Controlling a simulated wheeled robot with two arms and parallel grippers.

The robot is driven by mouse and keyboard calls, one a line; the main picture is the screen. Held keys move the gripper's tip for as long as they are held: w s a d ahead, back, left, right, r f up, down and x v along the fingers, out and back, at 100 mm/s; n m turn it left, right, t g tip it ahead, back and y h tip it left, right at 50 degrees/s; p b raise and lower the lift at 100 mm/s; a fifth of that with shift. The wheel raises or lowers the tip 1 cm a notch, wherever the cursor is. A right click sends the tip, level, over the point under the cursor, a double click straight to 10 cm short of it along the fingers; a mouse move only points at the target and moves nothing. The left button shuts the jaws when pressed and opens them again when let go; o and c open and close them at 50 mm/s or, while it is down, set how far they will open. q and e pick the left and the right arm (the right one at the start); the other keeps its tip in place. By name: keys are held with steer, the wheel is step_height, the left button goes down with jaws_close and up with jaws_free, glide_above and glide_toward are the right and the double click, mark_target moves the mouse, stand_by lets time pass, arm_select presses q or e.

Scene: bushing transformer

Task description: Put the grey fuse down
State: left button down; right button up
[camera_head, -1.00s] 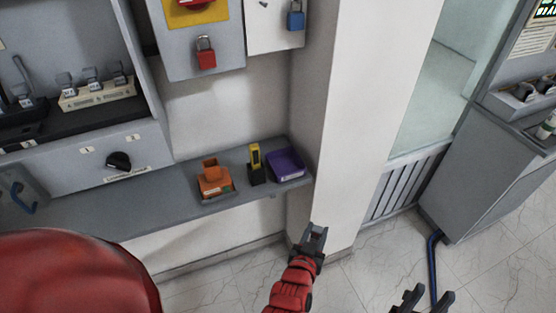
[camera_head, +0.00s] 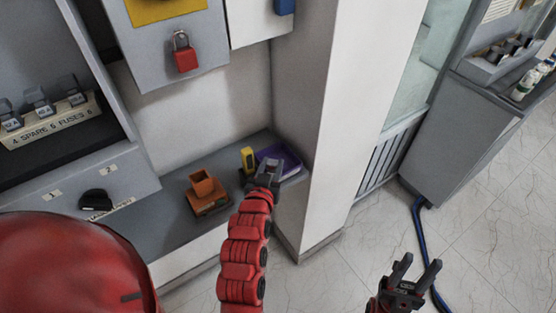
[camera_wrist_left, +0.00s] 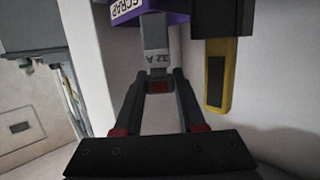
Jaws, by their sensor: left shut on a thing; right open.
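My left gripper (camera_head: 268,172) is shut on the grey fuse (camera_wrist_left: 156,38), which carries a "32 A" label in the left wrist view. The fingertips (camera_wrist_left: 157,76) grip its labelled end. In the head view the gripper hangs over the shelf's right end, in front of the purple bin (camera_head: 284,160), and hides part of it. In the left wrist view the purple bin (camera_wrist_left: 150,9) has a "SCRAP" label, and the fuse overlaps its edge; I cannot tell whether they touch. My right gripper (camera_head: 412,272) is open and empty over the floor.
The grey shelf (camera_head: 165,222) also carries an orange holder (camera_head: 204,192) and a yellow tool (camera_head: 248,158) in a dark holder left of the purple bin. A white pillar (camera_head: 345,120) stands right of the shelf. A rack of spare fuses (camera_head: 45,122) is at left.

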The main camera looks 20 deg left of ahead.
arm_select(q)
steer(key=p+x, duration=0.1)
steer(key=x, duration=0.2)
steer(key=p+x, duration=0.2)
steer(key=x, duration=0.1)
steer(key=f+p+x, duration=0.1)
steer(key=x, duration=0.2)
steer(key=shift+w+a+f, duration=0.1)
steer(key=shift+w+a, duration=0.05)
steer(key=shift+w, duration=0.05)
steer(key=shift+f, duration=0.4)
steer(key=shift+f, duration=0.2)
steer(key=c, duration=0.5)
jaws_free()
